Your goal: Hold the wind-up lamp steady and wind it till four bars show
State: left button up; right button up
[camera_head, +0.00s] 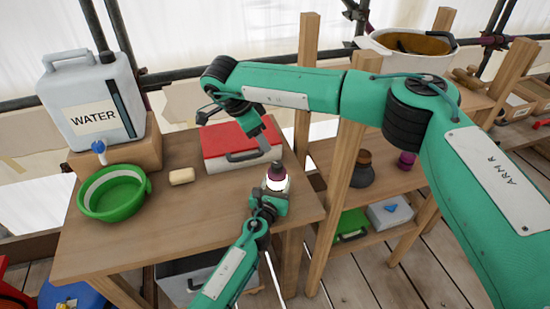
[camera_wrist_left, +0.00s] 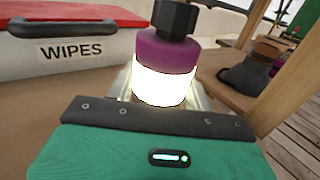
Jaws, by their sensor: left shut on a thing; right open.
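The wind-up lamp (camera_head: 277,179) stands upright near the front right corner of the wooden table, with a dark top, purple body and glowing white band. In the left wrist view the lamp (camera_wrist_left: 165,62) shows its black faceted top knob; no charge bars can be made out on it. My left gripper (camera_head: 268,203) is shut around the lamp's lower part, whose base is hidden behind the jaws. My right gripper (camera_head: 262,140) is open and empty, just above and left of the lamp, apart from it. It does not show in the left wrist view.
A red-lidded wipes box (camera_head: 240,148) lies close behind the lamp. A sponge (camera_head: 181,176), a green bowl (camera_head: 112,194) and a water container (camera_head: 92,100) are to the left. A wooden shelf post (camera_head: 345,190) rises on the right. The table's front left is clear.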

pick_arm(q)
jog(key=o, duration=1.1)
jog(key=shift+o, duration=0.2)
